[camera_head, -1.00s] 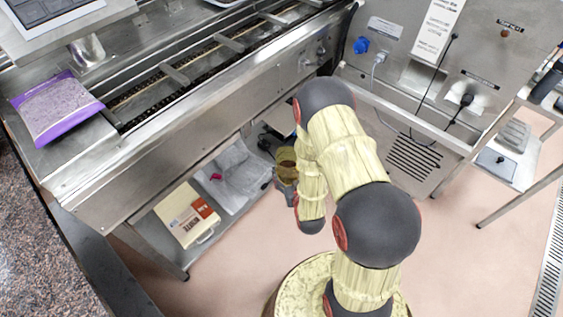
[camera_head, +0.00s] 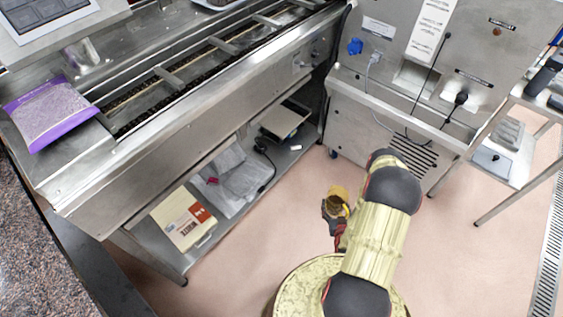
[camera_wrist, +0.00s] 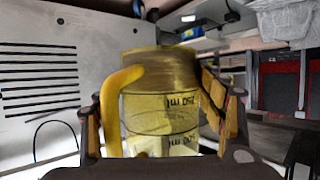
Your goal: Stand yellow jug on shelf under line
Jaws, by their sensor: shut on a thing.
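The yellow jug (camera_wrist: 165,100) is see-through, with volume marks and a yellow handle on its left side, and looks upright in the wrist view. My gripper (camera_head: 336,208) is shut on it, with a finger at each side of the jug. In the head view the jug (camera_head: 338,195) is held over the open floor, to the right of the line and apart from the shelf. The shelf (camera_head: 232,205) under the line is a metal board near the floor. My fingers partly hide the jug's lower part.
On the shelf are a cream box with a red label (camera_head: 184,218), a grey crumpled bag (camera_head: 240,168) and a flat device (camera_head: 284,120) with a cable. A steel cabinet (camera_head: 385,125) stands behind my arm. The pink floor (camera_head: 270,225) before the shelf is clear.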

